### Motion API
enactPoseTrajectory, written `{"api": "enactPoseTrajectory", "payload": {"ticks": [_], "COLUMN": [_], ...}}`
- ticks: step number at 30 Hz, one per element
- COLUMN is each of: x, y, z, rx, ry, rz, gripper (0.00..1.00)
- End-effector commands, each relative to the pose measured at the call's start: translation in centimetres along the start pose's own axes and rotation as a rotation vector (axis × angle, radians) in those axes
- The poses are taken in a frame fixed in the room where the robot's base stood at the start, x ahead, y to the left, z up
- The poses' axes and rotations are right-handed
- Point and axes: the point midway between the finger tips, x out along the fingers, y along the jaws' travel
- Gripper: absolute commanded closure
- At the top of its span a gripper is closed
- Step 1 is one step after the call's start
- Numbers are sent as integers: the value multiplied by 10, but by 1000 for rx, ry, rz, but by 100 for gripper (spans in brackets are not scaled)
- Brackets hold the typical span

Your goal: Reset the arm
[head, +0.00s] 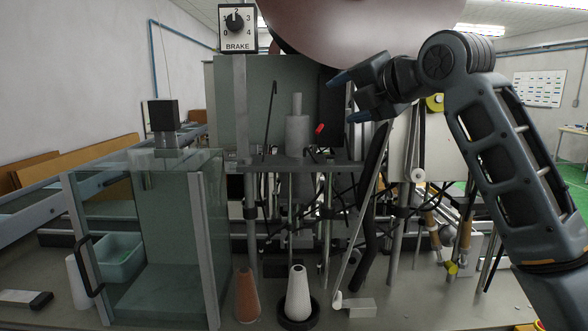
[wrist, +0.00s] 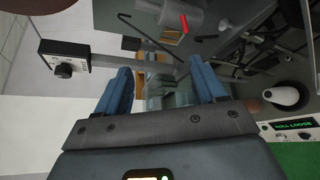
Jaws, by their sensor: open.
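My gripper (head: 352,97) is raised at the upper middle right of the head view, in front of the machine and pointing left. Its two blue fingers are apart, with nothing between them. In the wrist view my gripper (wrist: 164,85) also shows open and empty, the fingers spread wide. My arm (head: 500,130) comes up from the lower right, bends at the top and reaches left. The gripper appears clear of the machine parts, though its exact distance from them cannot be told.
A BRAKE dial (head: 237,22) stands on a post at upper left. A large pinkish roll (head: 360,25) hangs overhead. A glass-sided cabinet (head: 180,240) stands left, with a brown cone (head: 247,296) and a white cone (head: 298,294) beside it. A ROLL LOOSE panel (wrist: 296,131) shows right.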

Motion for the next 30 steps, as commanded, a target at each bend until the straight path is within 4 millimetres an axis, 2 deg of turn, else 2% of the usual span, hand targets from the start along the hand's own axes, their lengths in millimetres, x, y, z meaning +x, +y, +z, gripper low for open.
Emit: {"api": "enactPoseTrajectory", "payload": {"ticks": [1, 7, 14, 23, 30], "x": [6, 14, 6, -32, -84], "y": [-21, -85, -158, -248, -311], "z": [-15, -62, -118, -193, -252], "rx": [78, 373, 703, 1096, 1372], "ry": [5, -11, -46, -121, -202], "rz": [14, 68, 113, 152, 175], "gripper": [30, 30, 30, 30, 30]}}
